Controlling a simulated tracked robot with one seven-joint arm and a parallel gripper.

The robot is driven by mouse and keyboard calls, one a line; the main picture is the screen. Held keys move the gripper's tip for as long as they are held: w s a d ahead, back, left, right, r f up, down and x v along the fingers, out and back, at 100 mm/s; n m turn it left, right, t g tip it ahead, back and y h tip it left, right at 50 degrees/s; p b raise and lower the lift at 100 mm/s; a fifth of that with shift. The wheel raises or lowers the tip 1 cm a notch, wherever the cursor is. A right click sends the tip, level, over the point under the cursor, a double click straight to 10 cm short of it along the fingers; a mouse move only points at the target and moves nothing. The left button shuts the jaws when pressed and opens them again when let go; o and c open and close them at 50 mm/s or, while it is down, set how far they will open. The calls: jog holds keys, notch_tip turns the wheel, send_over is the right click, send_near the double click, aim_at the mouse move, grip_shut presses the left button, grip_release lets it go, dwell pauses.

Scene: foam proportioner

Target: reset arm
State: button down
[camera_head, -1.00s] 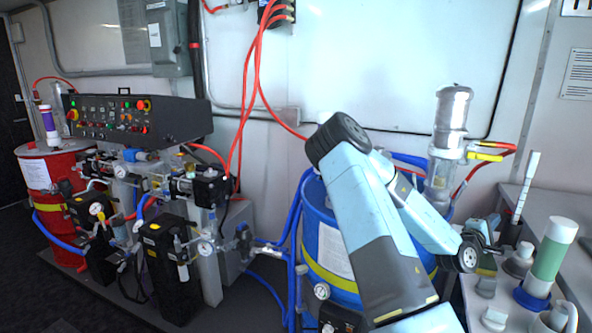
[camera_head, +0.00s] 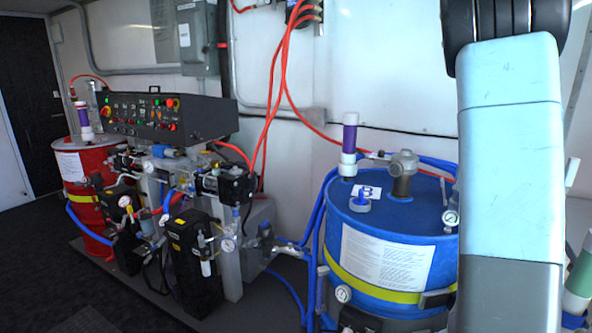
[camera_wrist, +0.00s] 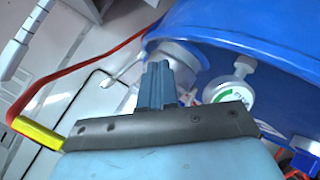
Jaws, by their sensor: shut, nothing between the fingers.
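My gripper (camera_wrist: 157,82) shows in the wrist view, its two blue-grey fingers pressed together with nothing between them. The fingers point toward a grey metal fitting beside a blue drum (camera_wrist: 255,30); whether they touch it I cannot tell. A dial gauge (camera_wrist: 232,92) with a green band lies just right of the fingers. In the head view my raised arm fills the right side, and the gripper itself is out of that picture.
The blue drum (camera_head: 385,220) with a yellow band stands left of my arm in the head view. A red drum (camera_head: 82,180) and the proportioner's control panel (camera_head: 150,115) stand at left. A red hose (camera_wrist: 80,65) with a yellow sleeve (camera_wrist: 38,133) runs left of the gripper.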

jog(key=s+a+r+m+y, duration=0.1)
jog(key=s+a+r+y, duration=0.3)
jog(key=a, duration=0.7)
jog(key=s+a+r+m+y, duration=0.1)
jog(key=s+a+r+y, duration=0.2)
jog(key=s+a+r, duration=0.55)
jog(key=s+a+r+g, duration=0.2)
jog(key=s+a, duration=1.1)
jog(key=s, duration=0.2)
jog(key=shift+a+r+g, duration=0.2)
jog(key=shift+r+g, duration=0.1)
jog(key=shift+g, duration=0.1)
